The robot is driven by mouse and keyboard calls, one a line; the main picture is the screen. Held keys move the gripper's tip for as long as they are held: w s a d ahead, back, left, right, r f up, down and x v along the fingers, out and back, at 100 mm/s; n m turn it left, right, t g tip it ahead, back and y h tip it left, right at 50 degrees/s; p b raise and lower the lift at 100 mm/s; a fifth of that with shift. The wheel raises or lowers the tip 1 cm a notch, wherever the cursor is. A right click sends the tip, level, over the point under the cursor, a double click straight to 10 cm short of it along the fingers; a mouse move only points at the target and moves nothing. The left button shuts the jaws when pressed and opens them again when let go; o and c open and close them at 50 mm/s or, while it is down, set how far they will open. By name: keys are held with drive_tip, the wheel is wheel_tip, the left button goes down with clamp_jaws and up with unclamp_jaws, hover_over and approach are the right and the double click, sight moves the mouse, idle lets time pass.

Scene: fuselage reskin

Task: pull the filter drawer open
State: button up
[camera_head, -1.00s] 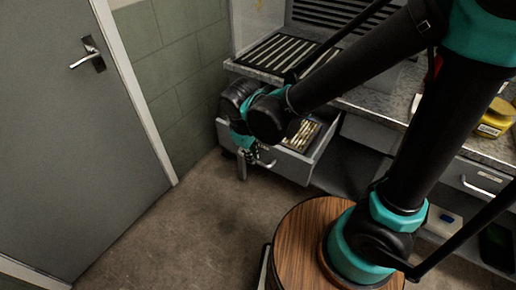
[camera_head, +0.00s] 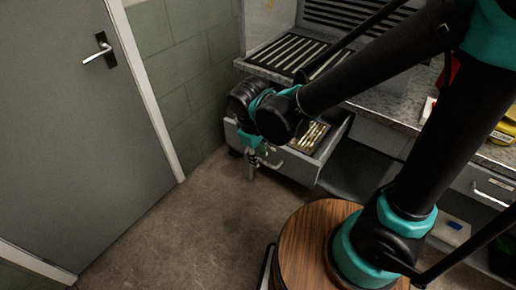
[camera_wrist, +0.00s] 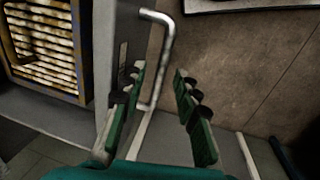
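The filter drawer (camera_head: 300,172) stands open under the counter at the left end of the bench. Its light front has a curved metal handle (camera_wrist: 158,55). A framed filter with pale ribs (camera_wrist: 42,45) lies in the drawer and also shows in the head view (camera_head: 312,137). My gripper (camera_wrist: 160,92) is open in the wrist view, with one green finger on each side of the handle. The handle is nearer the left finger; I cannot tell whether they touch. In the head view my wrist hides part of the drawer front.
A slotted grille (camera_head: 290,54) lies on the counter above the drawer. A grey door (camera_head: 75,130) stands at the left. A closed drawer (camera_head: 480,183) and a yellow container (camera_head: 506,128) are at the right. The floor (camera_head: 200,225) before the drawer is clear.

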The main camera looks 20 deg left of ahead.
wheel_tip(320, 180, up, 12)
drive_tip(key=s, duration=0.2)
drive_tip(key=shift+a+f, duration=0.2)
drive_tip(key=shift+a, duration=0.15)
idle(0.4)
